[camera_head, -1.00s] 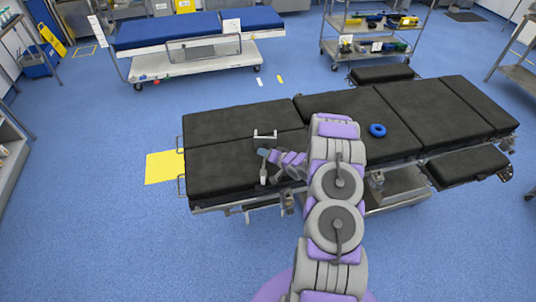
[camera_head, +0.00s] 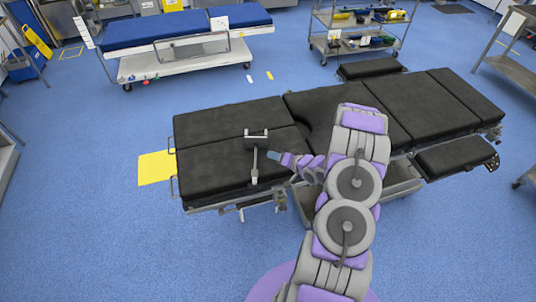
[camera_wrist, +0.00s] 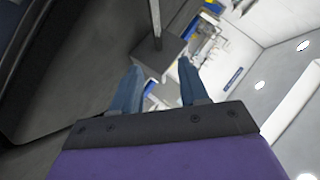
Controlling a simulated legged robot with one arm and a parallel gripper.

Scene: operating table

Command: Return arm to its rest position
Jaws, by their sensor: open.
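My arm reaches over the black operating table (camera_head: 220,165) in the head view. My gripper (camera_head: 273,155) is at its left part, just right of a metal bracket with a handle (camera_head: 255,165). The gripper points left. In the wrist view my gripper (camera_wrist: 160,82) shows two blue fingers apart with nothing held between them. A grey block with a rod (camera_wrist: 157,52) shows beyond the fingertips; I cannot tell the distance.
A blue-padded bed (camera_head: 190,32) stands at the back left and a metal cart (camera_head: 358,40) at the back. A yellow floor mark (camera_head: 155,168) lies left of the table. Blue floor is open in front.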

